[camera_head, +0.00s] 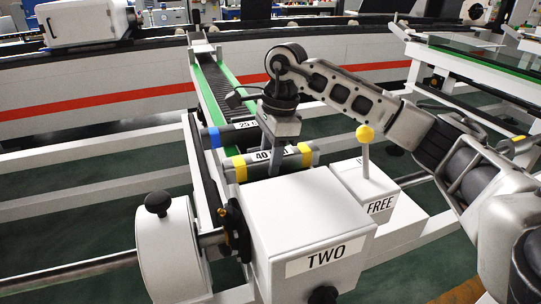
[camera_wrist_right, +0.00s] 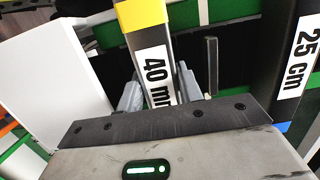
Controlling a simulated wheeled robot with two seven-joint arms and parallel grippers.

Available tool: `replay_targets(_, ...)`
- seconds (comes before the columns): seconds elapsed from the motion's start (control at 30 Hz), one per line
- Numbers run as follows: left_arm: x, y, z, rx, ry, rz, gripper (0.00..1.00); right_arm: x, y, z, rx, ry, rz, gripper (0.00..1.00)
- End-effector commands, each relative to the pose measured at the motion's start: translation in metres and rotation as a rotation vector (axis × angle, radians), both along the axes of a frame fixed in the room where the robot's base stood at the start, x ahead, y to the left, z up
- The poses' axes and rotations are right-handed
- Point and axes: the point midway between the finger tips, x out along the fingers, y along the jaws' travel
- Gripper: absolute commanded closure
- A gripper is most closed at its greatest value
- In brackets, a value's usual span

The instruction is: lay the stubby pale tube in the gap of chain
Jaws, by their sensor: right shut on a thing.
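My right gripper (camera_head: 275,160) is shut on a short grey tube (camera_head: 304,156) with yellow bands near its ends and a white label that reads "40". In the right wrist view the tube (camera_wrist_right: 141,38) stands between the two fingers, its label partly hidden by them. The chain (camera_head: 222,92) is a dark ribbed strip between green edges, running away from the TWO box. The held tube lies across the near part of this track; whether it touches is unclear. The gap is hidden behind the tubes and gripper. My left gripper is not in view.
The white TWO box (camera_head: 305,220) stands close in front. A yellow-knobbed lever (camera_head: 365,134) rises from the FREE box (camera_head: 375,200).

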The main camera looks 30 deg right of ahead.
Motion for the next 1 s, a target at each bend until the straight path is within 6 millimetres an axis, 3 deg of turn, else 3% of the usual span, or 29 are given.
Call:
replay_targets(0.37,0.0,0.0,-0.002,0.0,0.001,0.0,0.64,0.0,0.0,-0.002,0.0,0.0,0.0,0.89)
replay_targets(0.4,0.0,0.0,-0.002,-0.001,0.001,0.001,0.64,0.0,0.0,-0.002,0.0,0.0,0.0,0.56)
replay_targets(0.47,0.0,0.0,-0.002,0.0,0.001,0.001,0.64,0.0,0.0,-0.002,0.0,0.0,0.0,0.39)
replay_targets(0.8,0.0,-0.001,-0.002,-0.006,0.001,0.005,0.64,0.0,0.0,-0.002,0.0,0.0,0.0,0.39)
replay_targets(1.0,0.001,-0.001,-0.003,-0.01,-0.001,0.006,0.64,0.0,-0.004,0.026,0.001,-0.006,-0.001,0.39)
